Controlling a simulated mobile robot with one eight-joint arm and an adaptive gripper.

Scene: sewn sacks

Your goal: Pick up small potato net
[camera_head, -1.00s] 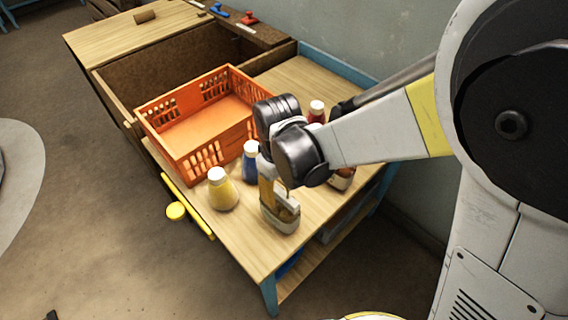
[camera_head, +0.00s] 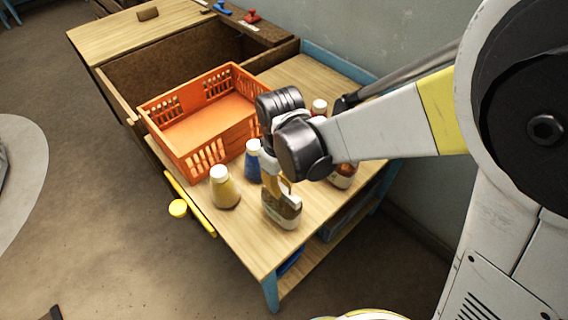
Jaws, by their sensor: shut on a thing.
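The small potato net (camera_head: 283,211) is a small pale bag with tan-brown contents, at the near part of the wooden table (camera_head: 262,248). My gripper (camera_head: 279,188) points down from above and is shut on the top of the net. The fingers partly cover the net's upper part. Whether its underside touches the table is hard to tell.
A red-brown bottle (camera_head: 343,178) stands behind my wrist. An orange crate (camera_head: 190,148), seemingly empty, is at the back left. The table's near corner is clear.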

